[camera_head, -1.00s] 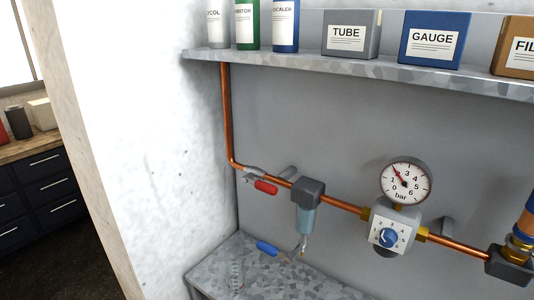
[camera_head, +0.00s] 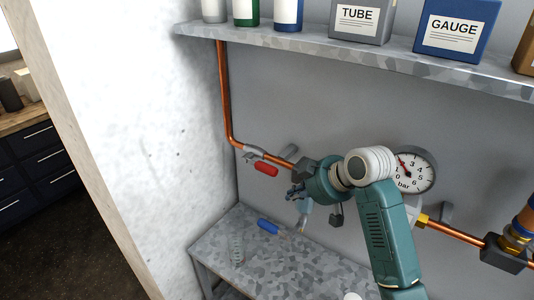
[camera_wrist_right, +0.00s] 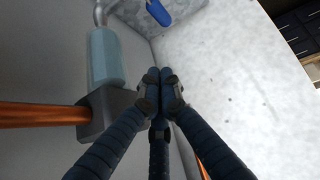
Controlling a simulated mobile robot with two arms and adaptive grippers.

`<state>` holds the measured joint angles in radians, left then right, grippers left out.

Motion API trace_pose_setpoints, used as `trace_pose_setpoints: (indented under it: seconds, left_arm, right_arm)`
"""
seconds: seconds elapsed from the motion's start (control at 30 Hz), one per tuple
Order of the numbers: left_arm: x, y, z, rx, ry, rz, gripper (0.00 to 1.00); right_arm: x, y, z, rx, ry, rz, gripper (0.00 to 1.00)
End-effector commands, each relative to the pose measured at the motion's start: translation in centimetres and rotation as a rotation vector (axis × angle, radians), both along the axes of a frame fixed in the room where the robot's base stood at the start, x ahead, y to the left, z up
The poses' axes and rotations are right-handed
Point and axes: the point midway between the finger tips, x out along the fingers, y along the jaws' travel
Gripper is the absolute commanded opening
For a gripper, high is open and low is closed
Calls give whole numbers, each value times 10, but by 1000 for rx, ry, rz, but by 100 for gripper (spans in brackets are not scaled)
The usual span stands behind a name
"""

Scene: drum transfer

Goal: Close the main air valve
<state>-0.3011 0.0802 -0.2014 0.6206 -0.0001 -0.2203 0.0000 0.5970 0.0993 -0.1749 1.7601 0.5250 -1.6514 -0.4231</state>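The valve with its red handle (camera_head: 265,169) sits on the copper pipe, low at the left. The handle lies roughly along the pipe. My right gripper (camera_head: 293,191) is just right of and below the handle, apart from it, in front of the pipe near the filter. In the right wrist view its dark fingers (camera_wrist_right: 159,80) are drawn together with nothing visible between them. The red handle is not seen in that view. My left gripper is not in view.
The filter's dark head (camera_wrist_right: 111,112) and bluish bowl (camera_wrist_right: 105,57) are close beside my fingers. A pressure gauge (camera_head: 415,168) is partly behind my right arm. A blue-handled tool (camera_head: 268,227) lies on the bench (camera_head: 240,270). A shelf (camera_head: 300,45) with boxes runs above.

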Motion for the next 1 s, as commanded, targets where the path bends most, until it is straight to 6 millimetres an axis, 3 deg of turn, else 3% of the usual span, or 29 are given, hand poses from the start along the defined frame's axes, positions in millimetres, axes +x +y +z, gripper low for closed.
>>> trace_pose_setpoints:
  seconds: [0.03,0.1,0.2,0.3,0.47,1.0]
  left_arm:
    - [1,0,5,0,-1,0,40]
    - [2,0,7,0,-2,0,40]
    - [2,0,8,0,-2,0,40]
    - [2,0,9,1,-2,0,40]
    - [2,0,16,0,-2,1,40]
    - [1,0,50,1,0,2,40]
  right_arm:
    - [11,5,37,-3,-40,40,0]
    - [18,12,72,-10,-78,92,0]
    - [22,18,106,-19,-115,144,0]
    - [24,21,122,-24,-133,173,0]
    - [30,28,119,-24,-134,180,0]
    - [74,69,61,-23,-137,176,0]
